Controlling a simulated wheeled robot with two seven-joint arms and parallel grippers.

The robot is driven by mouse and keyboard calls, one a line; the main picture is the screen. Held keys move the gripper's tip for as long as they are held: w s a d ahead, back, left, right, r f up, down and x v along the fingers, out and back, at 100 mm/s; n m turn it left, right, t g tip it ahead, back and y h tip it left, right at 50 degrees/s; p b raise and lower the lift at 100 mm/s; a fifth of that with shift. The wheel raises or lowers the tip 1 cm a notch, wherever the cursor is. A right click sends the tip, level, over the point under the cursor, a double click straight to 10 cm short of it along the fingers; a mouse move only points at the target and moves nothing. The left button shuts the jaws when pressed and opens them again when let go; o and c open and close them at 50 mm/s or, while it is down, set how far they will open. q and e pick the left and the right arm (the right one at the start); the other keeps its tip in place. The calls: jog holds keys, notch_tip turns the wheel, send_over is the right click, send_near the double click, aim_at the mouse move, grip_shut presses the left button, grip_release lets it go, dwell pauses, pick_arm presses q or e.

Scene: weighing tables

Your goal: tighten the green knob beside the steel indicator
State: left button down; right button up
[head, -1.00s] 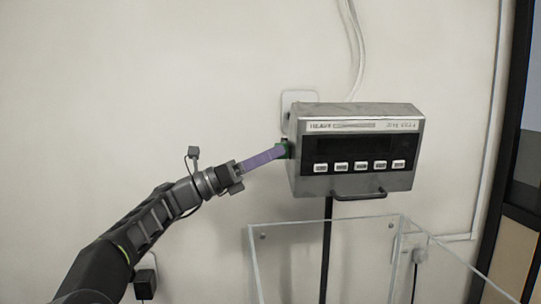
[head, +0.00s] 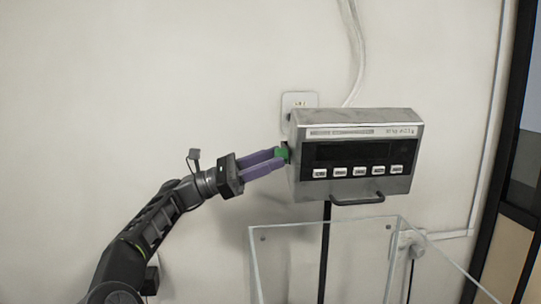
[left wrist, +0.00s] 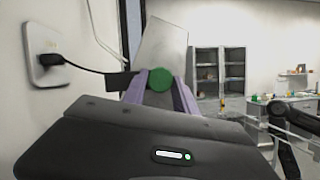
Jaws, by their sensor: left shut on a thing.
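The steel indicator (head: 353,155) is a grey box with a dark display and a row of white buttons, mounted in front of the wall. The green knob (head: 283,152) is on its left side. My left gripper (head: 279,160) has purple fingers and reaches it from the left, shut on the knob. In the left wrist view the round green knob (left wrist: 161,80) sits between the two purple fingertips, with the indicator's steel side (left wrist: 161,45) behind it.
A clear-walled box (head: 325,224) stands below the indicator, near a dark post. A wall socket (head: 299,102) and white cables (head: 353,50) are behind. A dark-framed cabinet (left wrist: 219,72) and a bench (left wrist: 270,103) show in the wrist view. The wall at left is bare.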

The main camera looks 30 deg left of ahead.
dwell(0.4)
pick_arm(q)
jog(key=c, duration=1)
grip_release()
jog(key=shift+a+f, duration=0.1)
jog(key=shift+a, duration=0.05)
jog(key=v, duration=0.7)
jog(key=shift+a+b, duration=0.3)
jog(key=shift+b, duration=0.05)
jog(key=shift+s, duration=0.1)
